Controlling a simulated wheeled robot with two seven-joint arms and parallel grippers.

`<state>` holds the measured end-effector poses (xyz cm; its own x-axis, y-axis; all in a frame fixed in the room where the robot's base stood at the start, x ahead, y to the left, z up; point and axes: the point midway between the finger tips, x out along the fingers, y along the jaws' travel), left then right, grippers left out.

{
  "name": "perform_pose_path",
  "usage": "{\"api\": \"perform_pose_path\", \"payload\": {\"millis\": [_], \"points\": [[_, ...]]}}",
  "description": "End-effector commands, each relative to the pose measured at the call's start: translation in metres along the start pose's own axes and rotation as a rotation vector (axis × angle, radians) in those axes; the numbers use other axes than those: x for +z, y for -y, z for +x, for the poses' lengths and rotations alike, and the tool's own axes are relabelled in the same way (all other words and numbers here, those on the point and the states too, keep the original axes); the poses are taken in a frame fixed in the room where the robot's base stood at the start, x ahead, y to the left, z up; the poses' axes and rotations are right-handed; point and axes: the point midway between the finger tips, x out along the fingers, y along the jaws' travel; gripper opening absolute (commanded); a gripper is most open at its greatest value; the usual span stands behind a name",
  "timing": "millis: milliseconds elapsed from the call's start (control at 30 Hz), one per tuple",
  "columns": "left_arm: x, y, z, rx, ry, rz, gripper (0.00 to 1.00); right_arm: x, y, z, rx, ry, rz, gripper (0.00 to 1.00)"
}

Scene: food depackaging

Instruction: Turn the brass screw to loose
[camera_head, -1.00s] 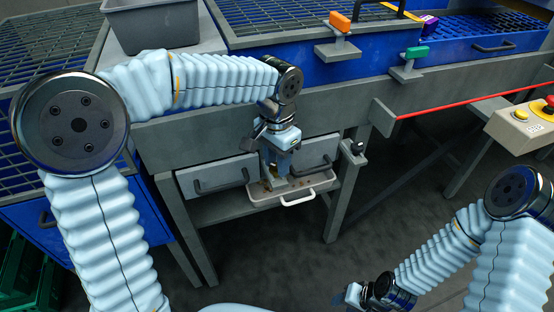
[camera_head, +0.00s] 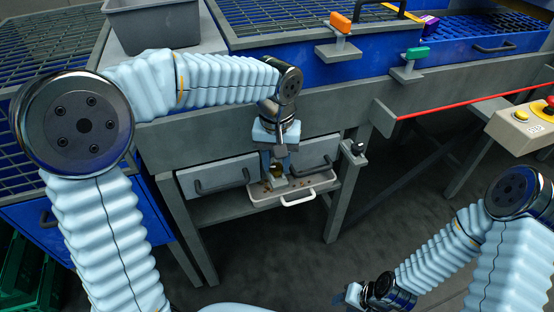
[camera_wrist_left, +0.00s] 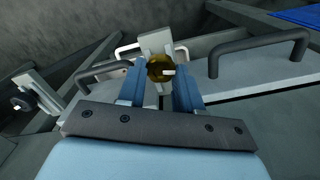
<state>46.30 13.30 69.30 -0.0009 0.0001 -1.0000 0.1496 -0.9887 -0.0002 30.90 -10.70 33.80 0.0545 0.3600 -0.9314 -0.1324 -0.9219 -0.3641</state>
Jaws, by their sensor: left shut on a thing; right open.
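The brass screw (camera_wrist_left: 160,68) is a round dark-gold knob with a small pale peg, on a light grey bracket (camera_wrist_left: 155,42) in the left wrist view. My left gripper (camera_wrist_left: 160,88) is shut on it, with one blue finger on each side. In the head view, the left gripper (camera_head: 277,160) points down above a pale tray (camera_head: 312,190), and the screw (camera_head: 276,172) shows small between the fingers. My right gripper (camera_head: 352,296) is open and empty, low in the head view, far from the screw.
Two grey drawers with dark handles (camera_head: 222,183) flank the bracket under the bench beam. A black knob on a bracket (camera_head: 355,148) stands to the right. A red cord (camera_head: 465,108) runs right. The floor between the arms is clear.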

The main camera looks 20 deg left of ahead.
Motion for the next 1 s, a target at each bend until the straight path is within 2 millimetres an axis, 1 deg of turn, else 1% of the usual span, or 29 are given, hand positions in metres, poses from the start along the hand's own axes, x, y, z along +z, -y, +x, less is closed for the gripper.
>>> {"api": "perform_pose_path", "payload": {"millis": [300,700,733,867,900,1000], "points": [[-0.0003,0.0003,-0.0006,0.000,-0.002,-0.074,0.04,0.0000,0.0001,-0.0002,0.000,0.000,0.000,0.43],[-0.0005,0.0003,-0.0006,0.001,-0.002,-0.079,0.04,0.0000,0.0001,-0.0002,0.000,0.000,0.000,0.43],[-0.0005,0.0003,-0.0006,0.001,-0.002,-0.079,0.37,0.0000,0.0001,-0.0002,0.000,0.000,0.000,0.43],[-0.0004,0.0002,-0.0005,0.001,-0.002,-0.079,0.57,0.0000,0.0001,-0.0002,0.000,0.000,0.000,0.43],[-0.0003,0.0002,-0.0004,0.000,-0.002,-0.079,0.60,0.0000,0.0001,-0.0002,0.000,0.000,0.000,0.43],[-0.0003,0.0002,-0.0003,0.000,-0.001,-0.078,0.60,0.0000,0.0001,-0.0002,0.000,0.000,0.000,0.43]]}}
